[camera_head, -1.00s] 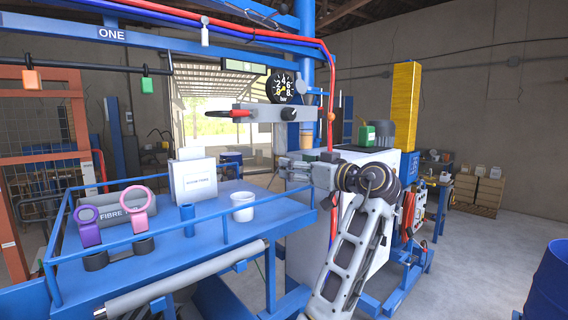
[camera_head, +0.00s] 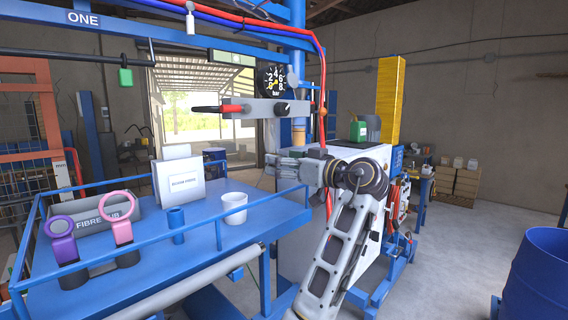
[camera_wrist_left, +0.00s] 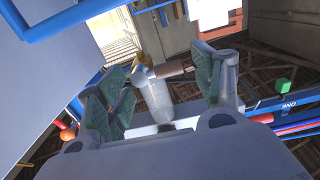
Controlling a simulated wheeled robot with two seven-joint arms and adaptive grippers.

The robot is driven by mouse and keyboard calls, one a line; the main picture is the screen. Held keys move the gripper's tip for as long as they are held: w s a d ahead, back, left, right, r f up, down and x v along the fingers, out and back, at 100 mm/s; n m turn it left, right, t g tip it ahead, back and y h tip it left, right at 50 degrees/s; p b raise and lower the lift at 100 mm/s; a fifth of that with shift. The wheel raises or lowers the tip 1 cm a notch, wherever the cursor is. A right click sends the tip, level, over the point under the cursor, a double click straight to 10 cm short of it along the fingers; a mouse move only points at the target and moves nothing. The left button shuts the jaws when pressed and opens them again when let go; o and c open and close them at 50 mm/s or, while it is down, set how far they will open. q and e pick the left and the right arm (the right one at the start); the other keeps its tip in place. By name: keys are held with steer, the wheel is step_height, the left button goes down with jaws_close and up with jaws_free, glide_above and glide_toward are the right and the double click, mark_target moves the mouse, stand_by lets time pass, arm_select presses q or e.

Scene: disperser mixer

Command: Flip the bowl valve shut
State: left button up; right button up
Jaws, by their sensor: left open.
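In the left wrist view, which is upside down, a clear grey bowl (camera_wrist_left: 157,98) shows between my fingers. At its free end is a brass-coloured fitting with a brown, sideways lever, which I take for the bowl valve (camera_wrist_left: 145,62). My left gripper (camera_wrist_left: 158,85) is open, a green-padded finger on each side; I cannot tell whether either touches. The valve is hard to make out there. My right gripper is not in view.
A bar gauge (camera_head: 271,77) sits above the panel. A blue railed table (camera_head: 200,245) at left holds a white cup (camera_head: 233,208) and ring-handled tools (camera_head: 118,230). A white cabinet (camera_head: 310,240) stands behind my arm. A blue barrel (camera_head: 540,275) is at right.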

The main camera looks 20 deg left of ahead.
arm_select(q)
steer(key=c, duration=0.9)
steer(key=shift+c, duration=1)
